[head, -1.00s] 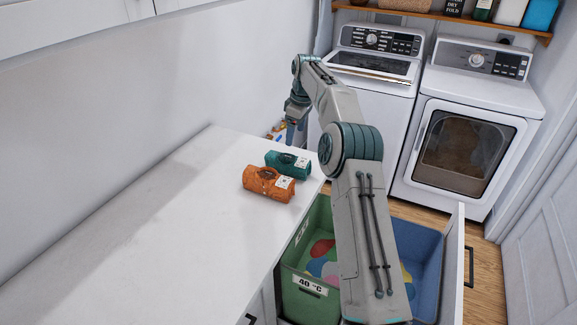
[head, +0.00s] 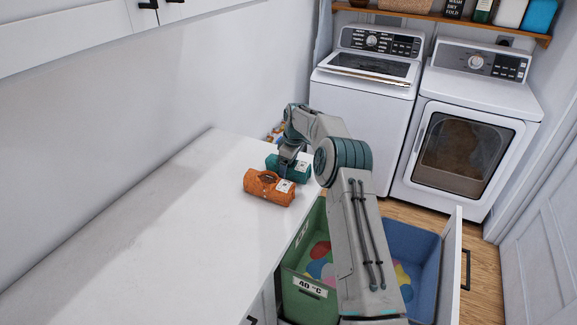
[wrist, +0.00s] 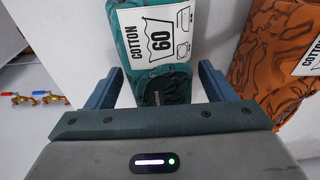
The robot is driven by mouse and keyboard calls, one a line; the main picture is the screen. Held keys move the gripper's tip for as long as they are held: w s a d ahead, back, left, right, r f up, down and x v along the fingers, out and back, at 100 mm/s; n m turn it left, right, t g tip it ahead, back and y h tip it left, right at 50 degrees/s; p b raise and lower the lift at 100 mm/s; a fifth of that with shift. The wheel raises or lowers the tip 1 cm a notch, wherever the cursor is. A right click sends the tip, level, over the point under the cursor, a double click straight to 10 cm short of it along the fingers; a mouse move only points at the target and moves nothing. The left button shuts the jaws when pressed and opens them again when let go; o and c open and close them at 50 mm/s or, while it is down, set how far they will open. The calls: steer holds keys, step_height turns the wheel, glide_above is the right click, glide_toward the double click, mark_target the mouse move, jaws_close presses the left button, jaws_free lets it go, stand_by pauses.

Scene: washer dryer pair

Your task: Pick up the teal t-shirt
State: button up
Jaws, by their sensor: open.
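The teal t-shirt (head: 303,172) is a rolled bundle with a white label, lying on the white counter near its far right corner. My gripper (head: 287,166) is low over its left part in the head view and hides some of it. In the wrist view the teal t-shirt (wrist: 165,90) shows its "COTTON 60" label. The open fingers of my gripper (wrist: 160,75) stand to its left and right, with the bundle between them. I cannot tell whether either finger touches it.
An orange rolled bundle (head: 268,188) lies close beside the teal one. Below the counter edge, an open drawer holds a green bin (head: 303,307) marked 40 °C and a blue bin (head: 425,260). A washer (head: 365,85) and dryer (head: 465,140) stand behind. The near counter is clear.

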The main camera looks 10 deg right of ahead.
steer(key=shift+f, duration=0.3)
steer(key=c, duration=1.2)
steer(key=shift+o, duration=0.2)
steer(key=shift+r, duration=0.15)
